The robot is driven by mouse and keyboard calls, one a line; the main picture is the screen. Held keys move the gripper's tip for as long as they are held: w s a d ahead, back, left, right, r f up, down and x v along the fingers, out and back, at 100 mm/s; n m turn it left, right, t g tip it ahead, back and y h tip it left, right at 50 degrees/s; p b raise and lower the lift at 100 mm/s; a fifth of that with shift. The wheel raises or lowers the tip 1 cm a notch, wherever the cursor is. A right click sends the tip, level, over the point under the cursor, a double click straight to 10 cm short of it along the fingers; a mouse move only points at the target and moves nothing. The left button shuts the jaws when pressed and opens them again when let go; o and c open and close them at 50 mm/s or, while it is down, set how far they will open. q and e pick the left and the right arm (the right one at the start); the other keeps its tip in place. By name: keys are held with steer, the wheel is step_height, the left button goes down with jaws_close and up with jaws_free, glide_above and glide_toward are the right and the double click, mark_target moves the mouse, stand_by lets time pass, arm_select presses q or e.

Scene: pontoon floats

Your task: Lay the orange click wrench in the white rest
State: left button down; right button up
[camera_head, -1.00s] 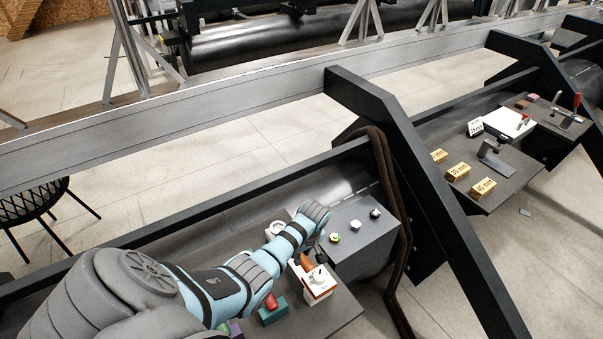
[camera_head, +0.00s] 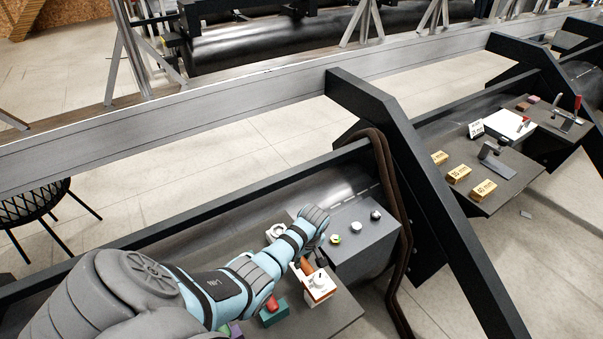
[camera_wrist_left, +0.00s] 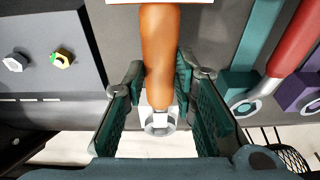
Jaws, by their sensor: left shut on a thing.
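The orange click wrench (camera_wrist_left: 160,45) has its orange handle between the two fingers of my left gripper (camera_wrist_left: 160,100), which is shut on it. A grey ring end (camera_wrist_left: 160,126) shows beyond the fingertips, with a small white block beside it. In the head view a bit of the orange handle (camera_head: 306,265) shows next to my wrist. The white rest (camera_head: 321,290) is just in front of it on the dark bench. My left gripper is mostly hidden behind my arm there. I cannot tell whether the wrench touches the rest. My right gripper is not in view.
A grey box (camera_head: 362,238) with knobs stands to the right. A dark slanted frame (camera_head: 420,190) rises beyond it.

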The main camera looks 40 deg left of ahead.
arm_select(q)
steer(key=shift+f+b, duration=0.3)
steer(key=shift+f, duration=0.15)
steer(key=c, duration=1.2)
jaws_free()
steer(key=shift+c, duration=0.2)
steer(key=v, duration=1.2)
steer(key=shift+s+a, duration=0.1)
steer(key=shift+s, duration=0.05)
